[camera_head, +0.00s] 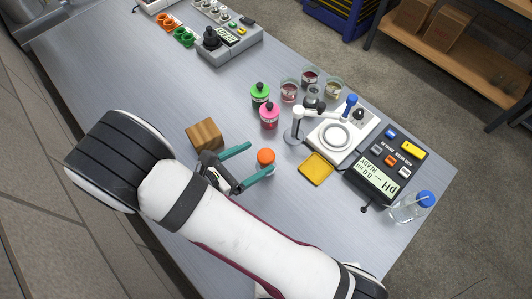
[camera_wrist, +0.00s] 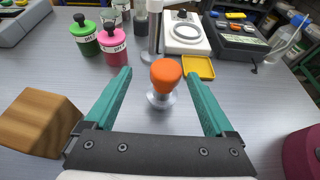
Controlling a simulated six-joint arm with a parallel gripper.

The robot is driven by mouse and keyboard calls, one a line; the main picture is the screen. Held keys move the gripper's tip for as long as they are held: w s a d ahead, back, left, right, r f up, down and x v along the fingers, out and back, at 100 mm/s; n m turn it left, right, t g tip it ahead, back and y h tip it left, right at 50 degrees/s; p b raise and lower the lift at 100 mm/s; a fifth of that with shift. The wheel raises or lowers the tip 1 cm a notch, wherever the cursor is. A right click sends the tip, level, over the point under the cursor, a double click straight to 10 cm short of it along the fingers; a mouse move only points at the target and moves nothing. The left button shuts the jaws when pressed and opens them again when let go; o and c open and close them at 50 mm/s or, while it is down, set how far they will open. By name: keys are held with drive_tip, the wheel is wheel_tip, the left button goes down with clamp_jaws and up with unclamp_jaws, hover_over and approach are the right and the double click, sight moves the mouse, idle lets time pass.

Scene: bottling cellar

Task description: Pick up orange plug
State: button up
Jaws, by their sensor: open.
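The orange plug (camera_head: 265,156) stands upright on the grey table (camera_head: 110,75). In the wrist view the orange plug (camera_wrist: 165,73) has a rounded orange top above a clear or pale base that rests on the table. My gripper (camera_head: 260,160) is open, with its two teal fingers pointing toward the plug. In the wrist view my gripper (camera_wrist: 160,82) has one finger on each side of the plug, with gaps between. The plug is near the fingertips, and I cannot tell exactly how far it lies between them. Nothing is held.
A wooden block (camera_head: 205,135) is close left of my gripper. Green (camera_head: 260,94) and pink (camera_head: 269,116) bottles, a white stand (camera_head: 297,124) and a yellow tray (camera_head: 316,168) stand beyond. A pH meter (camera_head: 378,178) and a clear blue-capped bottle (camera_head: 412,206) are at right.

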drive_tip(key=x, duration=0.7)
drive_tip(key=shift+s+d+f, duration=0.1)
drive_tip(key=shift+s+d, duration=0.15)
drive_tip(key=shift+s, duration=0.15)
clamp_jaws()
